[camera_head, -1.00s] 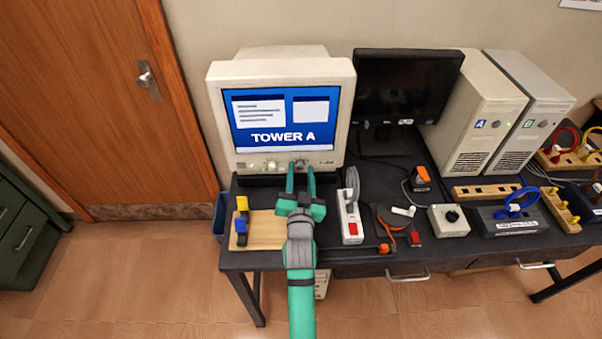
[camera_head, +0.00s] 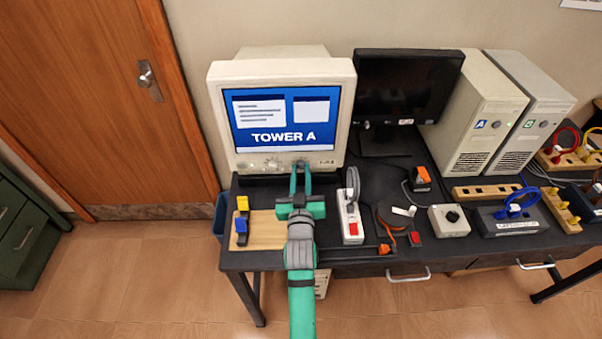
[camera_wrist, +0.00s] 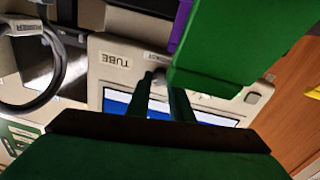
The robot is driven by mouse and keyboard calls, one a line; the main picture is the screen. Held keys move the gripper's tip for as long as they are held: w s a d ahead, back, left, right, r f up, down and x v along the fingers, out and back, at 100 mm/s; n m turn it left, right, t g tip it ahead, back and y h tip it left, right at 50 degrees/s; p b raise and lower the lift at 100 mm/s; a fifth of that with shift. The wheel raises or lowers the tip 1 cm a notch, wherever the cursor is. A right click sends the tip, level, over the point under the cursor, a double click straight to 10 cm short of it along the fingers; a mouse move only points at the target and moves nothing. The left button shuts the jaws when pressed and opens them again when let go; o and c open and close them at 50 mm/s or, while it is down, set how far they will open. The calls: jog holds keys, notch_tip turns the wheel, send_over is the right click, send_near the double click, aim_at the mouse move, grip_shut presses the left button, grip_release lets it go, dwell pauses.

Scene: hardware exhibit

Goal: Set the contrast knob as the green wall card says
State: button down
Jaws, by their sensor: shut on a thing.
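A beige CRT monitor (camera_head: 345,110) stands at the left of the dark desk, its blue screen reading "TOWER A". Small knobs (camera_head: 271,164) sit on its lower bezel. My gripper (camera_head: 301,165) reaches up to the right part of this bezel, its fingers close together on a knob. In the wrist view, my gripper (camera_wrist: 160,85) has its fingertips at a small grey knob (camera_wrist: 158,75), partly hidden by the fingers. The knob's label and pointer cannot be read. No green wall card can be made out clearly in the head view.
A wooden board (camera_head: 263,232) with yellow and blue blocks lies left of my arm. A power strip (camera_head: 353,230) stands close on the right. A black monitor (camera_head: 408,85), a grey box with a black knob (camera_head: 449,219) and two towers (camera_head: 470,115) are farther right.

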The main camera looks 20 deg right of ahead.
jog(key=shift+n, duration=1.6)
jog(key=c, duration=1.6)
grip_release()
jog(key=shift+d, duration=0.1)
jog(key=v, duration=1)
jog(key=shift+s+f, duration=0.1)
jog(key=shift+s, duration=0.3)
